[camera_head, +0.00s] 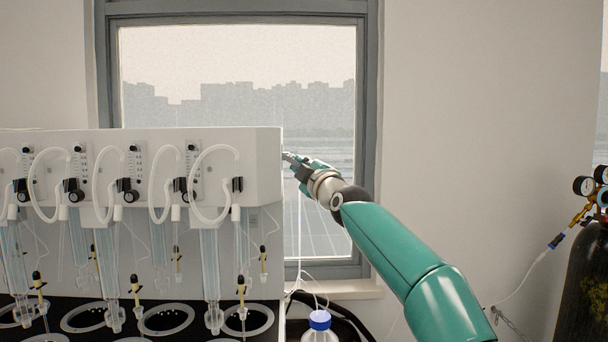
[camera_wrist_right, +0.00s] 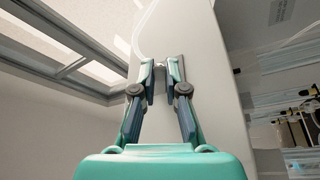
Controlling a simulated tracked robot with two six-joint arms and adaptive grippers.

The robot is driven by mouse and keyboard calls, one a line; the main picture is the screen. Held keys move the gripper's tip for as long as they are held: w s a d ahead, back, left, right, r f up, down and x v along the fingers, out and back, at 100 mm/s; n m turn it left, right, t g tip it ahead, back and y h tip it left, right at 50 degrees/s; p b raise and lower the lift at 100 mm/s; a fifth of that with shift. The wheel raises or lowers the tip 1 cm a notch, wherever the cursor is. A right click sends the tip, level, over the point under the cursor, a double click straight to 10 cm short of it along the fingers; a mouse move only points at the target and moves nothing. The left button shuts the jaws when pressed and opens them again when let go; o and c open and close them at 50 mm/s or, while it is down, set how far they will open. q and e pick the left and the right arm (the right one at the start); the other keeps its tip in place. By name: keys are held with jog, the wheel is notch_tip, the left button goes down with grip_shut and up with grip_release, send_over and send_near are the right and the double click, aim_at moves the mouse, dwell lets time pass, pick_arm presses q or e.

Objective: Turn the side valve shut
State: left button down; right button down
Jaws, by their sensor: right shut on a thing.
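The multi distiller (camera_head: 262,160) is a white cabinet with several glass columns at the left of the head view. Its pale side panel (camera_wrist_right: 210,90) fills the middle of the right wrist view. My right gripper (camera_head: 289,157) reaches to the upper right side of the cabinet. In the right wrist view, my right gripper's fingertips (camera_wrist_right: 160,72) close on the side valve (camera_wrist_right: 157,69), a small part on the panel. Most of the valve is hidden by the fingers, so its turn angle cannot be told. My left gripper is not in view.
A window (camera_head: 240,90) is behind the cabinet. A bottle with a blue cap (camera_head: 320,320) stands below my right arm, near white tubing. A dark gas cylinder (camera_head: 588,285) with gauges stands at the far right. The wall area around my right arm is clear.

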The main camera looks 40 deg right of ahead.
jog(key=shift+w+a+f+m, duration=0.15)
jog(key=shift+w+f+m, duration=0.1)
jog(key=shift+f+m, duration=0.35)
jog(key=shift+r, duration=0.15)
jog(key=c, duration=1.2)
grip_release()
jog(key=shift+r, duration=0.1)
jog(key=shift+s+r, duration=0.1)
